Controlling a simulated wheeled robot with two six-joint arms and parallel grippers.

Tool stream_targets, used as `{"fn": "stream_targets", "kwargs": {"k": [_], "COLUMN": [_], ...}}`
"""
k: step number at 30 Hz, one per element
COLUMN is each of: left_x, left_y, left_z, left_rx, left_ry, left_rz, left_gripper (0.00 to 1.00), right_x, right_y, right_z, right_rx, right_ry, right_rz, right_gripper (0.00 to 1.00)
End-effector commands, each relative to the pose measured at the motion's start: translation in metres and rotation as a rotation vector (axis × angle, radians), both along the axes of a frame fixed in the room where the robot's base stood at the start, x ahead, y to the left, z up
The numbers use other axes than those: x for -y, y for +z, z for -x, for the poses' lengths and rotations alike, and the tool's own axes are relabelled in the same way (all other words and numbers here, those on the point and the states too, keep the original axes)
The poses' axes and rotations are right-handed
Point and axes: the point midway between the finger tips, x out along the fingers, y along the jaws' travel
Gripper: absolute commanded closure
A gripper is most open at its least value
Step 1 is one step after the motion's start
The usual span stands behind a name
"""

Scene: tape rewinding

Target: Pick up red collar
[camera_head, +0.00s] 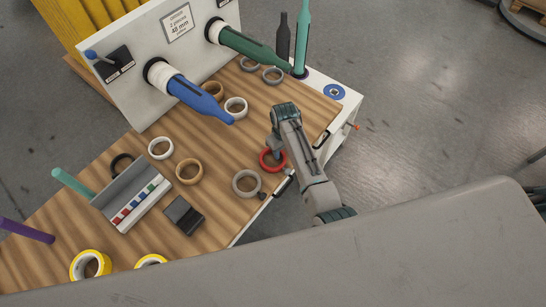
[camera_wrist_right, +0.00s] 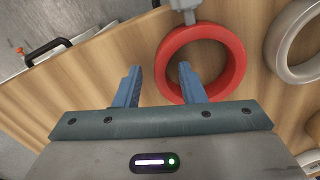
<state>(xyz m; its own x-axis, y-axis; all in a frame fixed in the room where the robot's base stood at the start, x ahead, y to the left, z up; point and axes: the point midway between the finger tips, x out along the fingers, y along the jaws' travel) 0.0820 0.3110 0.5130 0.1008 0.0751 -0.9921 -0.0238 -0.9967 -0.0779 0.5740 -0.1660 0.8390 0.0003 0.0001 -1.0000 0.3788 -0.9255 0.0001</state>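The red collar (camera_head: 268,163) is a ring lying on the wooden table top near its front right edge. It shows large in the right wrist view (camera_wrist_right: 233,78), with a grey block (camera_wrist_right: 185,8) at its far rim. My right gripper (camera_wrist_right: 157,72) is open and points down at the collar. One finger appears over the collar's hole and the other outside it, with the near rim between them. I cannot tell whether the fingertips are around the rim or still above it. In the head view my right gripper (camera_head: 275,150) partly covers the collar. My left gripper is out of view.
A grey collar (camera_head: 238,186) lies just left of the red one. A blue bottle-shaped spindle (camera_head: 200,97) and a green one (camera_head: 250,46) stick out from a white panel (camera_head: 135,85). Tan and white rolls lie nearby. A black table handle (camera_wrist_right: 48,50) is close by.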

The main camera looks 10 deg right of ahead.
Motion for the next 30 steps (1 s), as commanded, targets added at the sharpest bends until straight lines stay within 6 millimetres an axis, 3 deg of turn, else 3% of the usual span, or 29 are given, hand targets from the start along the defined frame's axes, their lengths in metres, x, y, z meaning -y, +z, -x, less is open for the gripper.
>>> {"fn": "stream_targets", "kwargs": {"k": [7, 12, 23, 30], "left_x": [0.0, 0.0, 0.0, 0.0], "left_y": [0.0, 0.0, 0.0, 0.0], "left_z": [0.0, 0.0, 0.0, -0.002], "left_rx": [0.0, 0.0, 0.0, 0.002], "left_ry": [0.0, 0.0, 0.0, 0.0], "left_rz": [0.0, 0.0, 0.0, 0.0], "left_gripper": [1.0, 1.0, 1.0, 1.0], "right_x": [0.0, 0.0, 0.0, 0.0], "right_y": [-0.001, -0.001, 0.0, 0.015], "right_z": [0.0, 0.0, -0.001, -0.014], "right_rx": [0.0, 0.0, 0.001, 0.002], "right_ry": [0.0, 0.0, 0.0, -0.001], "right_rz": [0.0, 0.0, 0.0, -0.001], "right_gripper": [0.65, 0.99, 1.0, 1.0]}}
